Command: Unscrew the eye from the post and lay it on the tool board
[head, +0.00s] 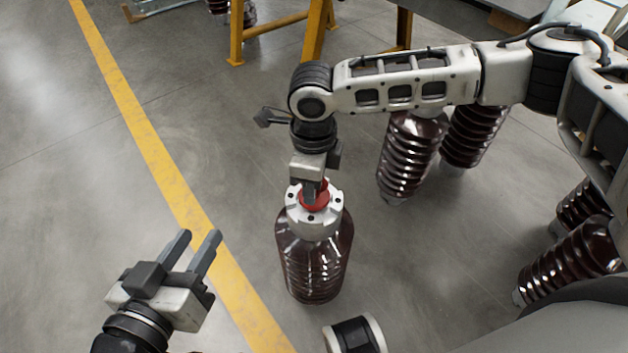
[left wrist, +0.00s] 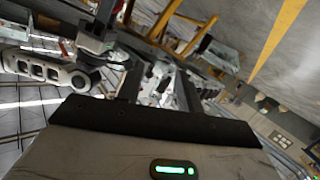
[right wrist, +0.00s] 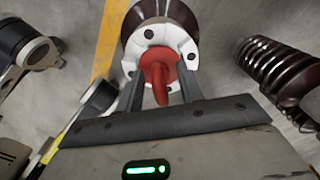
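The red eye (head: 316,203) sits on the pale metal cap of the post (head: 318,262), a dark brown ribbed insulator standing upright on the floor. My right gripper (head: 312,190) points down over it. In the right wrist view the eye (right wrist: 158,75) shows edge-on between the two fingers of the right gripper (right wrist: 158,85), with gaps on both sides, so the gripper looks open around it. My left gripper (head: 198,238) is open and empty, left of the post; its spread fingers also show in the left wrist view (left wrist: 158,85). I cannot make out the tool board.
Brown ribbed insulators (head: 408,155) stand behind and to the right of the post. Yellow trestle legs (head: 313,35) are at the back. A yellow floor line (head: 150,150) runs left of the post. The grey floor at the left is clear.

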